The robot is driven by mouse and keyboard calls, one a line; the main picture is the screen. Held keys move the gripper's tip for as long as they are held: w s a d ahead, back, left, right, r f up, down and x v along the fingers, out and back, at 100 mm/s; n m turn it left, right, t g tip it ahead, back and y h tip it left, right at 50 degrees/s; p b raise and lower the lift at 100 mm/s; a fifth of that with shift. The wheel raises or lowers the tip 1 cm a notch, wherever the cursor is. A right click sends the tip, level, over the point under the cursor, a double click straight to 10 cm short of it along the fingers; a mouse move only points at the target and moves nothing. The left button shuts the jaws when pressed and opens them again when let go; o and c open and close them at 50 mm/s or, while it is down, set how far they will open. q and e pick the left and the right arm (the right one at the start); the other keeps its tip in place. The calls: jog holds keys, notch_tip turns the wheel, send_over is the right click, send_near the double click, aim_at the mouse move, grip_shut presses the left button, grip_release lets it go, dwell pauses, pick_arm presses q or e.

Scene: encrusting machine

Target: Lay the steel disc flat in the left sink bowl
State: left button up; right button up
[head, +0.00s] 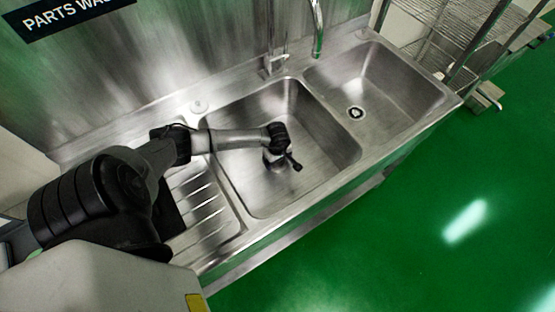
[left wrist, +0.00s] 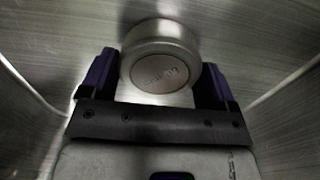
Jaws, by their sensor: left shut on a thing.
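The left sink bowl (head: 240,180) is a deep steel basin in the middle of the head view. My left gripper (head: 286,162) is down inside this bowl, over its floor. In the head view I cannot make out the disc by the gripper. Whether it touches the bowl floor I cannot tell. My right gripper is not in view.
The right sink bowl (head: 385,85), with a drain, looks empty. A ribbed drainboard (head: 205,205) lies left of the left bowl. A faucet (head: 275,60) stands behind the bowls. A wire rack (head: 450,30) stands at the right. The bowl walls surround my left gripper.

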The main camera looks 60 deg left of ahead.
pick_arm(q)
jog(key=o, duration=0.7)
jog(key=shift+f, duration=0.15)
jog(key=o, duration=0.3)
jog(key=shift+r, duration=0.35)
notch_tip(320, 180, up, 12)
jog(key=shift+f+p, duration=0.15)
jog(key=shift+p, duration=0.6)
